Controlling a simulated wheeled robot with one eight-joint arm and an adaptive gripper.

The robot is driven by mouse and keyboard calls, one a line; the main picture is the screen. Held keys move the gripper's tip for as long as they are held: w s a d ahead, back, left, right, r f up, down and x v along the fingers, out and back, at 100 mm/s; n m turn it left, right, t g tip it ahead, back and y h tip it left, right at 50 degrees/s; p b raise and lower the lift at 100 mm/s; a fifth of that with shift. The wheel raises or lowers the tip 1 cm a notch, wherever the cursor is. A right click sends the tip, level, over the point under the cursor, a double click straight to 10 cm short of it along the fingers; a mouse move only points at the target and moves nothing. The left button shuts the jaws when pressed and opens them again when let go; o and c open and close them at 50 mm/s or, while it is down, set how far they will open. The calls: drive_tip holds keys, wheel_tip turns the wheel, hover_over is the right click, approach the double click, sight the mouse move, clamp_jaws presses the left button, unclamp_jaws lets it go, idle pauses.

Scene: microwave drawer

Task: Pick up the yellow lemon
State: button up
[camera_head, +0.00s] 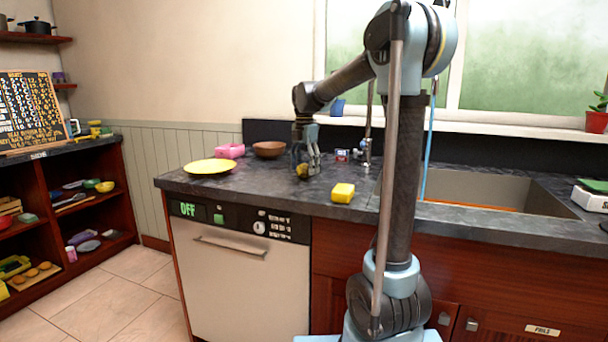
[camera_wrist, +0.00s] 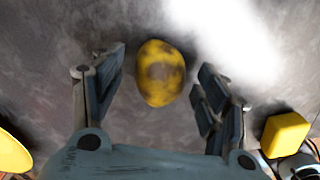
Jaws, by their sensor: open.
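The yellow lemon (camera_wrist: 160,73) lies on the dark countertop, with brownish patches on its skin. In the wrist view it sits between the two fingers of my gripper (camera_wrist: 160,85), a little beyond their tips, with gaps on both sides. In the head view my gripper (camera_head: 305,172) points down over the counter, and the lemon (camera_head: 302,170) shows small and partly hidden at the fingers. The gripper is open and holds nothing.
A yellow block (camera_head: 343,193) lies on the counter right of my gripper; it also shows in the wrist view (camera_wrist: 285,134). A yellow plate (camera_head: 210,167), a pink container (camera_head: 230,151) and a brown bowl (camera_head: 269,149) stand to the left. The sink (camera_head: 490,190) is at the right.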

drive_tip(key=shift+f, duration=0.4)
drive_tip(key=c, duration=1.2)
drive_tip(key=shift+r, duration=0.1)
